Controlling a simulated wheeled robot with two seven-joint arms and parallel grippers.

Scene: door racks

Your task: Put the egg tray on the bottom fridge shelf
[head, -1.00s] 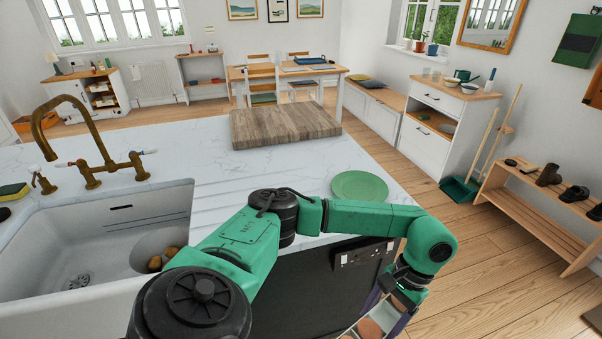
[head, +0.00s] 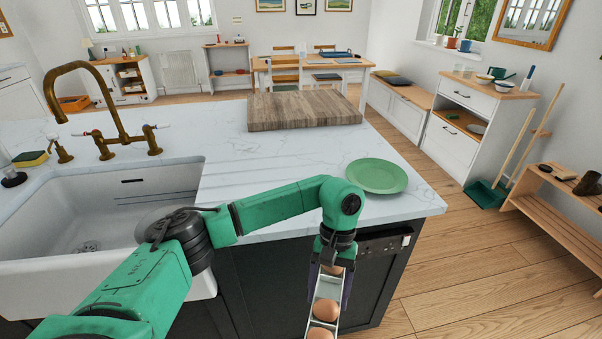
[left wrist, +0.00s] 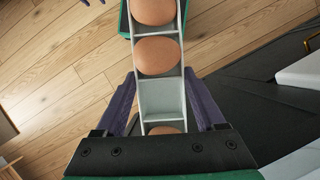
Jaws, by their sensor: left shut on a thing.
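The egg tray (head: 327,288) is a narrow white tray with brown eggs in some of its compartments. It hangs in front of the counter at the bottom of the head view. My left gripper (head: 332,272) is shut on the tray, one purple finger along each side. In the left wrist view the egg tray (left wrist: 160,97) runs between the fingers of my left gripper (left wrist: 160,82), with an empty compartment between eggs. The tray's lower end is cut off in the head view. Small purple tips at the top left of the wrist view may be my right gripper. No fridge shows.
The marble counter (head: 290,165) carries a green plate (head: 377,176) near its right corner and a wooden board (head: 303,110). The sink (head: 90,220) is at the left. A wooden shoe rack (head: 555,205) stands at the right, with free floor (head: 460,270) between.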

